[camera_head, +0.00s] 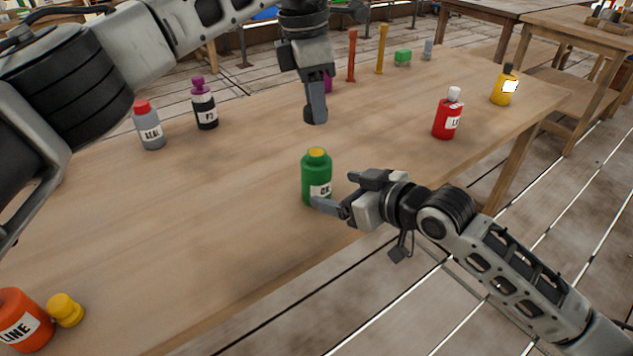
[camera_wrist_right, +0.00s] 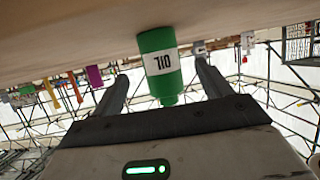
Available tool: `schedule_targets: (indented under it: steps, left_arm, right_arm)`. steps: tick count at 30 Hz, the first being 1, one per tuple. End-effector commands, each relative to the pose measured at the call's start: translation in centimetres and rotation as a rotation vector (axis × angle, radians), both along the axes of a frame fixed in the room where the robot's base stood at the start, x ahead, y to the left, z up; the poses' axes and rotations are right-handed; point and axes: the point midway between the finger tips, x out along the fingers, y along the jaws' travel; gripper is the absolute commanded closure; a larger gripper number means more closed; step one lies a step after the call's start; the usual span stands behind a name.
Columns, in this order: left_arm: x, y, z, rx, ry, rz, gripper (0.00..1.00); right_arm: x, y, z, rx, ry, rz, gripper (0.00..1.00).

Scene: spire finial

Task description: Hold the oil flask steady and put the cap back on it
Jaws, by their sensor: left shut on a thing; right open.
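The green oil flask (camera_head: 315,180) stands upright near the table's front edge, its top uncapped with a yellow disc showing. In the right wrist view the flask (camera_wrist_right: 160,62) appears upside down with its OIL label. My right gripper (camera_head: 342,194) is open beside the flask. In its wrist view the two fingers (camera_wrist_right: 163,88) are apart on either side of the flask, with gaps. My left gripper (camera_head: 315,112) is above and behind the flask in the picture, pointing down. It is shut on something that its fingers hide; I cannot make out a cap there.
An orange bottle (camera_head: 22,322) and a yellow cap-like piece (camera_head: 65,310) are at the front left. Grey (camera_head: 149,128) and black (camera_head: 204,108) bottles stand at the back left. Red (camera_head: 447,118) and yellow (camera_head: 503,88) bottles stand right. Table around the flask is clear.

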Motion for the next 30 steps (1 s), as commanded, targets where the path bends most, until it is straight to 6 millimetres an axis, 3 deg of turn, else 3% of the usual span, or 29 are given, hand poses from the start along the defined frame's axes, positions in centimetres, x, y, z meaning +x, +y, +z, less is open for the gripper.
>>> schedule_targets:
  steps: [9,22,27,29,30]
  left_arm:
    - [0.0,0.0,0.0,0.0,0.0,0.0,0.87]
    - [0.0,0.0,0.0,0.0,0.0,-0.001,0.87]
    - [0.0,0.0,0.0,0.0,0.0,-0.001,0.87]
    - [0.0,0.0,0.0,0.0,0.0,-0.001,0.87]
    - [0.0,0.0,0.0,0.0,0.0,-0.001,0.87]
  right_arm:
    - [3.1,3.2,-0.1,0.0,0.0,0.001,0.23]
    - [3.6,3.6,-0.5,-0.002,-0.002,0.0,0.23]
    - [3.6,3.6,-0.5,-0.002,-0.002,0.0,0.7]
    - [3.6,3.6,-0.5,-0.001,-0.001,-0.001,0.87]
    - [3.6,3.6,-0.5,-0.001,-0.001,-0.001,0.9]
